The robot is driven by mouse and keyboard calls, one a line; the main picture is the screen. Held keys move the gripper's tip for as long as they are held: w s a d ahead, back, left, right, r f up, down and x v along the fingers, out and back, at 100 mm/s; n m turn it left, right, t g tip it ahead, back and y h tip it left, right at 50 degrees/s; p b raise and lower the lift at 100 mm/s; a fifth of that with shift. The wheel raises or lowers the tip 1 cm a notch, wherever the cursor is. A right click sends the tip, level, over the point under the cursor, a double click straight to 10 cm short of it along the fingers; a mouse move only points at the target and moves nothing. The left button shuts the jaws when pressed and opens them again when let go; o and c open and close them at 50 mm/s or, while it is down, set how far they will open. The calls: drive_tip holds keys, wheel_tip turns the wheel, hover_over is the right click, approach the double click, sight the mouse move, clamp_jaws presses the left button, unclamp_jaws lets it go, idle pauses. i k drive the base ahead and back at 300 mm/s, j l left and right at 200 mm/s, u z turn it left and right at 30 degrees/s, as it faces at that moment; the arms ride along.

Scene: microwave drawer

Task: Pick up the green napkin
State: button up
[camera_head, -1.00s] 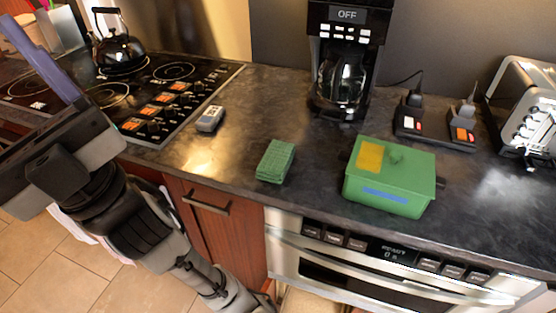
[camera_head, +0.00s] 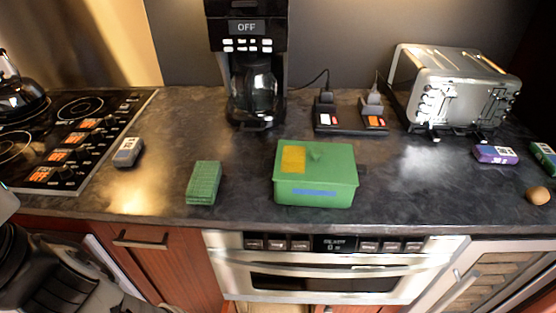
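The green napkin (camera_head: 204,182) is a folded, textured stack lying on the dark countertop, near its front edge. It sits to the left of a green lidded box (camera_head: 316,175), with a gap between them. My arm shows only in part at the lower left corner. My gripper is not in view.
A coffee maker (camera_head: 249,62) stands behind the napkin and box. A small grey device (camera_head: 128,152) lies to the left, beside the stove (camera_head: 70,135). A toaster (camera_head: 452,92) stands at the right. A microwave drawer (camera_head: 335,268) is below the counter. Bare counter surrounds the napkin.

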sight(204, 183)
drive_tip(key=j, duration=0.7)
drive_tip(key=k+j, duration=0.15)
drive_tip(key=j, duration=1.05)
drive_tip(key=i+j, duration=0.15)
drive_tip(key=j, duration=0.25)
drive_tip(key=i, duration=0.25)
